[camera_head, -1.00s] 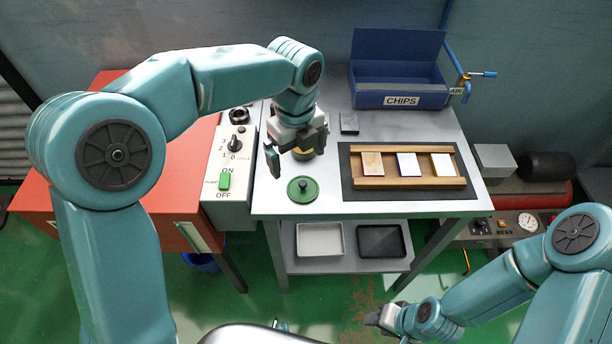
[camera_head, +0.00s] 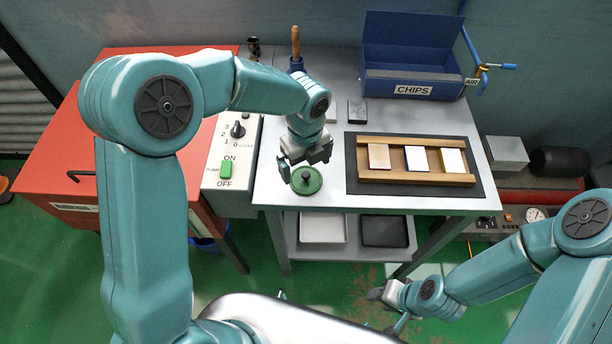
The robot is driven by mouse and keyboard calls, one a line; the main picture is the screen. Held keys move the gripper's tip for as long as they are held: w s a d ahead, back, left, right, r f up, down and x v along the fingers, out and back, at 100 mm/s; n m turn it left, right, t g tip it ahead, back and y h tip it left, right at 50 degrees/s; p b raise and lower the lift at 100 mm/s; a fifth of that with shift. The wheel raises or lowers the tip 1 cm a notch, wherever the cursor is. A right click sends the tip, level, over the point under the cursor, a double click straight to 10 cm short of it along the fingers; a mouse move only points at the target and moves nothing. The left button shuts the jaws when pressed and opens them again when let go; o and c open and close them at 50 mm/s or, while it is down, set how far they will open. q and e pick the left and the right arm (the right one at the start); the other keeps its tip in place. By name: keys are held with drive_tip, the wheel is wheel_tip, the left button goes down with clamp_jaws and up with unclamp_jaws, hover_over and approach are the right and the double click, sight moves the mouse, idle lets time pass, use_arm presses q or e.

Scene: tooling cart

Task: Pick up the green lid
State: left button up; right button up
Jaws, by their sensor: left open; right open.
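The green lid (camera_head: 308,187) is a round disc with a dark knob in its middle. It lies on the grey cart top near the front edge, left of the dark mat. My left gripper (camera_head: 300,172) is open and empty, close above the lid's far side, and hides a little of its rim. I cannot tell whether a finger touches it. My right gripper (camera_head: 383,295) is low at the front, in front of the cart and far from the lid; it is open.
A blue CHIPS bin (camera_head: 385,85) stands at the back. A switch panel (camera_head: 243,160) is left of the cart top. Two trays, one white (camera_head: 322,229) and one black (camera_head: 384,232), sit on the lower shelf.

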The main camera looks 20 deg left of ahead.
sight(307, 176)
use_arm(q)
drive_tip(key=shift+s+d+f, duration=0.15)
drive_tip(key=shift+f, duration=0.05)
drive_tip(key=f, duration=0.3)
drive_tip(key=f+p, duration=0.1)
drive_tip(key=f, duration=0.1)
drive_tip(key=shift+w, duration=0.4)
drive_tip(key=shift+s, duration=0.2)
drive_tip(key=shift+w, duration=0.15)
drive_tip(key=c, duration=0.7)
drive_tip(key=shift+c, duration=0.2)
drive_tip(key=shift+r, duration=0.1)
